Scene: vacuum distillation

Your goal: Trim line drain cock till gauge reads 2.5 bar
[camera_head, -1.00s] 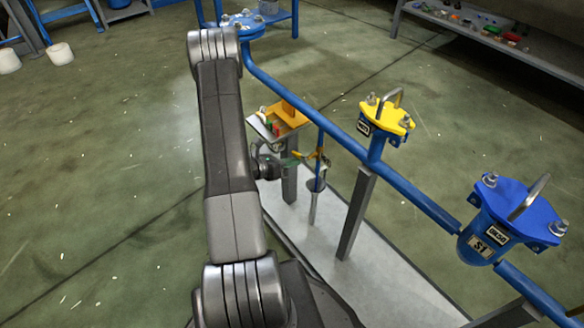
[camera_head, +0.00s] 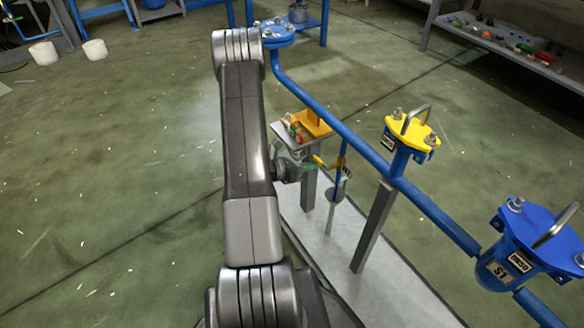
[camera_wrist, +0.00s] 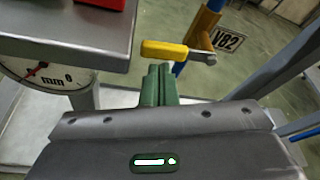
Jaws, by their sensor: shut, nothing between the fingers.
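A yellow lever handle (camera_wrist: 165,50) sits on a thin vertical pipe (camera_wrist: 203,22) beside a tag reading VB2 (camera_wrist: 227,42). The handle also shows in the head view (camera_head: 322,161), below the blue line. My gripper (camera_wrist: 158,84) has green fingers, closed together with nothing between them. They point at the handle from just in front of it; whether they touch it I cannot tell. A round gauge (camera_wrist: 50,73) with a red needle is at the left of the wrist view. A grey plate covers its upper part, so I cannot read its value.
A grey plate (camera_wrist: 75,30) carries a red item above the gauge. The blue pipe (camera_head: 355,140) runs diagonally past a yellow-lidded housing (camera_head: 410,133) and a blue housing marked S1 (camera_head: 525,250). A grey post (camera_head: 375,225) stands nearby. Open floor lies left of my arm.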

